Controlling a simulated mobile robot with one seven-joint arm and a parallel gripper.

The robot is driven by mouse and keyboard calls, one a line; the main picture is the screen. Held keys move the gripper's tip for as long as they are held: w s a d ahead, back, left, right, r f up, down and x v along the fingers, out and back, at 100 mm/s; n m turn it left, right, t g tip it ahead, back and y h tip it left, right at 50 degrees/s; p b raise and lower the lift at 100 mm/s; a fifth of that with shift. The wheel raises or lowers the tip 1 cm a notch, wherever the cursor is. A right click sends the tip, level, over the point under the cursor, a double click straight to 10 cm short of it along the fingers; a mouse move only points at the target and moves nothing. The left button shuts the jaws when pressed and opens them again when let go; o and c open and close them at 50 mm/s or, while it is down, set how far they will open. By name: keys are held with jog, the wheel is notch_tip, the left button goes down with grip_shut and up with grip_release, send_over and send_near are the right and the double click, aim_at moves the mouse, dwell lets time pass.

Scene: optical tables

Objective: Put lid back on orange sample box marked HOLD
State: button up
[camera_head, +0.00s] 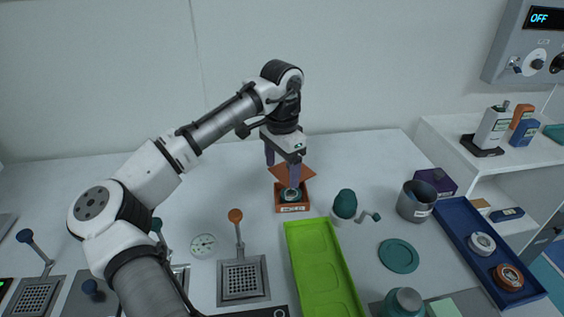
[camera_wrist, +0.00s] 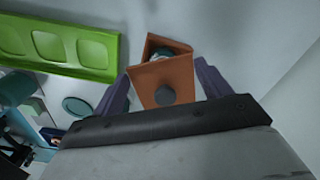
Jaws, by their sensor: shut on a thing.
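The orange sample box (camera_head: 278,204) stands open on the white table, with a round teal and white item (camera_head: 291,195) inside. Its front label is too small to read. My gripper (camera_head: 283,172) is above the box, shut on the orange lid (camera_head: 306,173). The lid is above the box and looks turned against the box's edges. In the wrist view, the lid (camera_wrist: 180,78) with its grey round knob (camera_wrist: 165,96) lies between my two fingers (camera_wrist: 163,88). It covers part of the box (camera_wrist: 151,46). I cannot tell whether lid and box touch.
A green tray (camera_head: 291,246) lies just in front of the box. A teal-topped grinder (camera_head: 344,205) with a side crank and a grey cup (camera_head: 415,201) stand to the right. A metal square with an orange-knobbed lever (camera_head: 240,279) is front left. The table behind is clear.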

aim_at(282, 176)
jog(key=shift+f+b, duration=1.9)
jog(key=shift+f, duration=1.1)
jog(key=shift+r+p, duration=0.1)
jog(key=shift+p, duration=0.45)
jog(key=shift+f+p, duration=0.2)
jog(key=shift+p, duration=0.55)
dwell(0.4)
jog(key=o, duration=1)
